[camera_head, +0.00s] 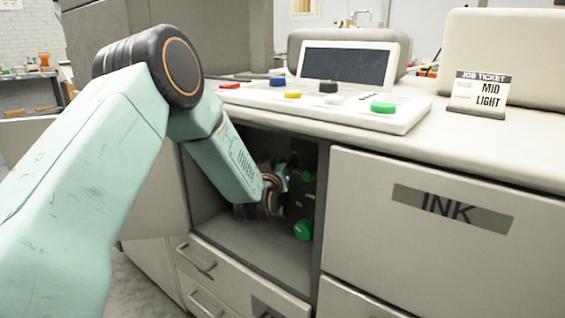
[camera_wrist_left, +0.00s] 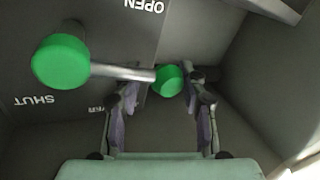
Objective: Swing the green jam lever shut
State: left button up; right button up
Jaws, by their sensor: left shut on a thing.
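Inside the open cabinet bay in the head view, an upper green knob (camera_head: 308,176) and a lower green knob (camera_head: 303,230) stand out from a dark panel. My left gripper (camera_head: 284,176) reaches into the bay beside the upper knob, partly hidden by its own arm. In the left wrist view, its fingers (camera_wrist_left: 166,92) are shut on the green jam lever, with a green knob (camera_wrist_left: 168,81) between the tips. The panel reads OPEN and SHUT, upside down. My right gripper is not in view.
The bay's side walls and floor (camera_head: 262,258) closely surround the gripper. An INK panel (camera_head: 400,240) is to the right and a handled drawer (camera_head: 235,275) below. Above are a button console (camera_head: 330,108) and a job ticket reading MID LIGHT (camera_head: 481,92).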

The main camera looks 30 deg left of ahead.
aim_at(309, 171)
pick_arm(q)
jog(key=shift+f, duration=0.15)
grip_shut()
jog(key=shift+s, duration=0.1)
